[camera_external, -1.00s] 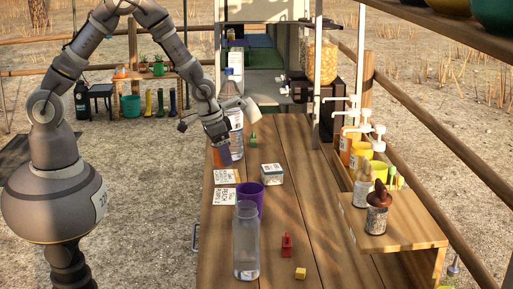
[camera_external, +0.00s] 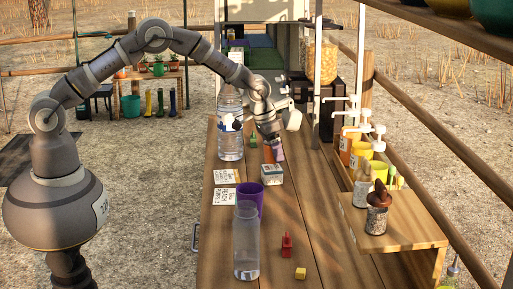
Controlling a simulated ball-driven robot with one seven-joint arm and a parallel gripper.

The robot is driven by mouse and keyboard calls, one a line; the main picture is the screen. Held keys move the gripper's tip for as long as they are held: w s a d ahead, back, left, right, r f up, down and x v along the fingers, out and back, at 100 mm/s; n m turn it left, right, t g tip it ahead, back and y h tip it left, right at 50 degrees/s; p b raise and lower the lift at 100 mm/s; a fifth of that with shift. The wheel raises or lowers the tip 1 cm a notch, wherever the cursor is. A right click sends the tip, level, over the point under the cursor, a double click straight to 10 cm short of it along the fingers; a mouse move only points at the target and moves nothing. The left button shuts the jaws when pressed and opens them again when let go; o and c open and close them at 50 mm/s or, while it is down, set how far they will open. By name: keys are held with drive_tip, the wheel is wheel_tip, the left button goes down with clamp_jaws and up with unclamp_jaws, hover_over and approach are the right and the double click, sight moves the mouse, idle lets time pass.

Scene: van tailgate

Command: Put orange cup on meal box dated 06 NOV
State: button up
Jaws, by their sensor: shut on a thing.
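The orange cup (camera_external: 268,154) is held in my gripper (camera_external: 275,150), which is shut on it. Part of the cup is hidden behind the gripper's fingers. A small white meal box (camera_external: 272,174) with a printed label lies on the wooden table (camera_external: 310,200). Its date is too small to read. The cup and gripper are right at the box's far edge, over or just behind it in the picture. I cannot tell whether the cup touches the box.
A purple cup (camera_external: 250,192) and a clear bottle (camera_external: 246,240) stand nearer. A large water bottle (camera_external: 230,130) stands behind left. A red item (camera_external: 286,246) and a yellow block (camera_external: 300,273) lie in front. A side shelf (camera_external: 400,232) is right.

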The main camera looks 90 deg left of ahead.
drive_tip(key=shift+f, duration=0.85)
drive_tip(key=shift+f, duration=0.15)
drive_tip(key=o, duration=1.1)
drive_tip(key=p+v, duration=0.2)
drive_tip(key=v, duration=1)
drive_tip(key=shift+s+p, duration=0.1)
drive_tip(key=shift+p, duration=0.3)
drive_tip(key=shift+r, duration=0.25)
